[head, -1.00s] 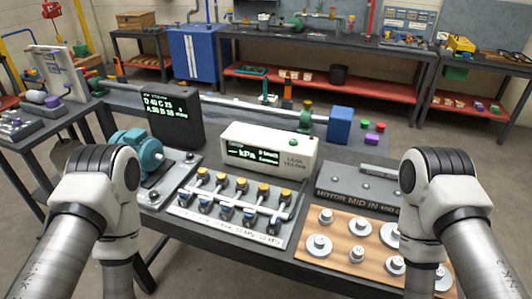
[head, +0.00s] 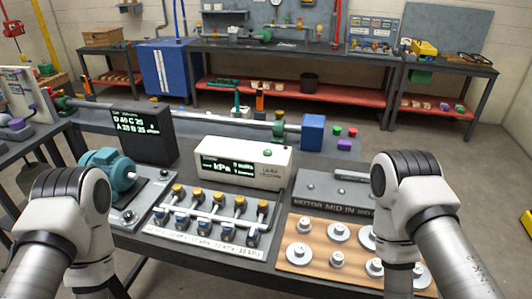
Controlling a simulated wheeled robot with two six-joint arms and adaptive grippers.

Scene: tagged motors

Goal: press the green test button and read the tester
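The tester is a white box (head: 278,176) on the middle of the bench, with a round green button (head: 267,153) on its top right. Its dark front screen (head: 227,167) shows "kPa" with smaller lines beside it that are too small to read surely. No gripper touches the button. My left arm stands at the lower left and my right arm at the lower right, both short of the tester. Both grippers are outside the picture, so their state is hidden.
A black display (head: 148,135) with white-green letters and a teal motor (head: 110,170) stand left of the tester. In front is a valve manifold (head: 207,217) with several yellow caps. A wooden board (head: 318,258) with metal weights lies front right.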

